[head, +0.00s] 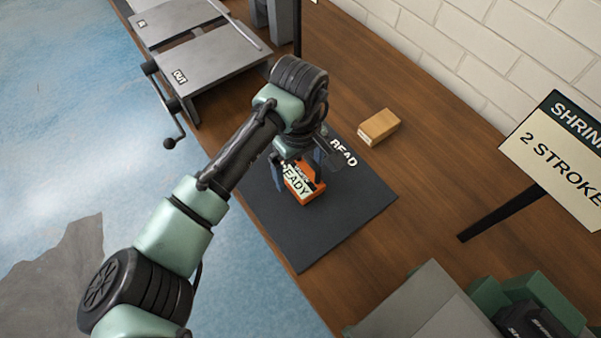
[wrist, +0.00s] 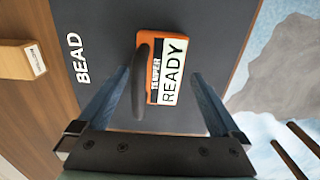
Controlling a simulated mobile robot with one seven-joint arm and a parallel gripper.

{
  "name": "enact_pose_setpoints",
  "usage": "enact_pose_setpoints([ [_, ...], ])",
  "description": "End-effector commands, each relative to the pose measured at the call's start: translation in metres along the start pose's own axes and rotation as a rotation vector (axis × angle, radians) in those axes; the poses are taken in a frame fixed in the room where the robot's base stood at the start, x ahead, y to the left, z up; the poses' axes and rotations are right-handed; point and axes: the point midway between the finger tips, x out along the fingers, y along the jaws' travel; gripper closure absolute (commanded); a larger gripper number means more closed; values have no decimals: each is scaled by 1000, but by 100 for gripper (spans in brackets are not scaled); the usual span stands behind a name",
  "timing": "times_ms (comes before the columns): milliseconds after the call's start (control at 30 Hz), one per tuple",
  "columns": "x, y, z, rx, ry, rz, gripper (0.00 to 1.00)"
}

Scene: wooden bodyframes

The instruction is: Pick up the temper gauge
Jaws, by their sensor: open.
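The temper gauge (head: 304,187) is an orange block with a white READY label, lying on the dark BEAD mat (head: 300,240). In the wrist view the gauge (wrist: 172,72) shows its TEMPER and READY lettering and a dark curved handle-like part (wrist: 140,80) on its left side. My gripper (head: 299,172) is over the gauge, open, with a finger to either side of it. In the wrist view the fingers of my gripper (wrist: 161,75) flank the gauge, with small gaps visible. My arm and gripper cover part of the gauge in the head view.
A small cardboard box (head: 379,127) lies on the wooden bench beyond the mat. A grey metal machine with a crank (head: 195,70) stands at upper left. A SHRINK sign (head: 560,150) and green and grey gear (head: 450,310) are at right. The mat around the gauge is otherwise clear.

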Motion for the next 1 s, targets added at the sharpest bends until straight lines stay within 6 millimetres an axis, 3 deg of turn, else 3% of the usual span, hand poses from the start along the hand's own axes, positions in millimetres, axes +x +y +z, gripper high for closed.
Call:
enact_pose_setpoints([
  [133, 17, 0, 0, -1, 0, 0, 0],
  [400, 20, 0, 0, 0, 0, 1, 0],
  [900, 19, 0, 0, 0, 0, 1, 90],
  [1000, 18, 0, 0, 0, 1, 1, 97],
])
